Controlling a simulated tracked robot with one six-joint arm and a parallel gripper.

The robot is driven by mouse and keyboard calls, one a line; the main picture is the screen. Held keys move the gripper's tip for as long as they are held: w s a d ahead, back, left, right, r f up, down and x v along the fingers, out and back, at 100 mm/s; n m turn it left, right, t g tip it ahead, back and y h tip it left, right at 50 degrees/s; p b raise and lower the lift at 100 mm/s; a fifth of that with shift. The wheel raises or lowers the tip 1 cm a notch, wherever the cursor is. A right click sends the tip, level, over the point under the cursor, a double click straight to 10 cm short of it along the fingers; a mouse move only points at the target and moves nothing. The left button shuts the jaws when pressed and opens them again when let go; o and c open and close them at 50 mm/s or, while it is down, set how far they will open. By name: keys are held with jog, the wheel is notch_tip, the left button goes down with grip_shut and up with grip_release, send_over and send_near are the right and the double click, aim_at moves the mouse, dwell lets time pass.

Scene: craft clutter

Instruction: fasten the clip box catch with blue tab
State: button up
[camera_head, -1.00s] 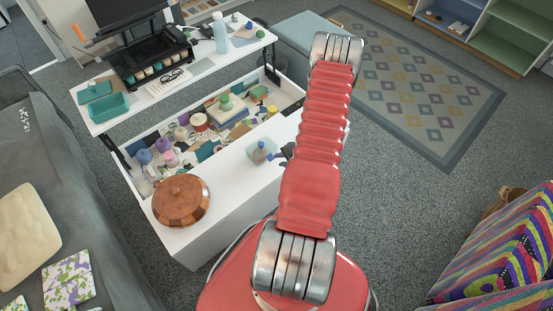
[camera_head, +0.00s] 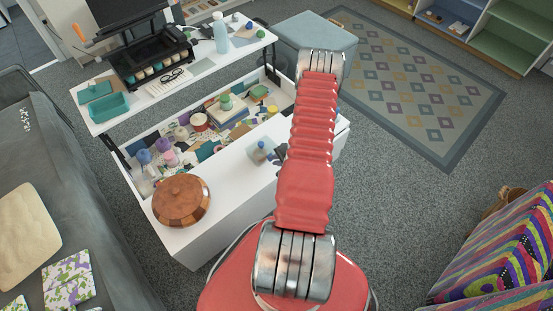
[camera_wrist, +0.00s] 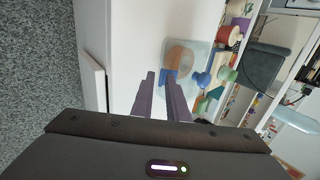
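A small clear clip box (camera_head: 261,151) stands on the white top in front of the open drawer. In the wrist view the see-through box (camera_wrist: 196,48) shows an orange-brown shape and blue parts. A blue patch (camera_wrist: 171,75) lies close to the fingertips; I cannot tell whether it is the tab, or whether the catch is open or fastened. My gripper (camera_wrist: 159,74) has its two dark fingers apart and nothing visible between them. The fingertips overlap the box's near side in the picture; contact is unclear. In the head view my arm mostly hides the gripper.
A round wooden lidded box (camera_head: 181,200) stands left of the clip box on the white top. Behind is the open drawer, full of craft items and bottles. A white desk (camera_head: 190,80) holds a teal tray (camera_head: 108,107) and a bottle (camera_head: 221,33).

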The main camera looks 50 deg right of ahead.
aim_at(275, 167)
grip_shut()
jog(key=shift+d, duration=0.3)
jog(key=shift+a+f, duration=0.1)
jog(key=shift+a, duration=0.25)
jog(key=shift+s+f+t+h, duration=0.1)
jog(key=shift+f+t+h, duration=0.25)
jog(key=shift+t, duration=0.65)
jog(key=shift+s+f+t+h, duration=0.15)
jog(key=shift+f+t, duration=0.35)
jog(key=shift+t, duration=0.5)
jog(key=t, duration=0.1)
jog(key=f+t, duration=0.1)
jog(key=t, duration=0.1)
jog(key=shift+w+f+t+h, duration=0.25)
jog(key=shift+t+h, duration=0.05)
jog(key=shift+h, duration=0.1)
jog(key=shift+w+f+t, duration=0.2)
jog(key=shift+f+t, duration=0.15)
jog(key=shift+t, duration=0.75)
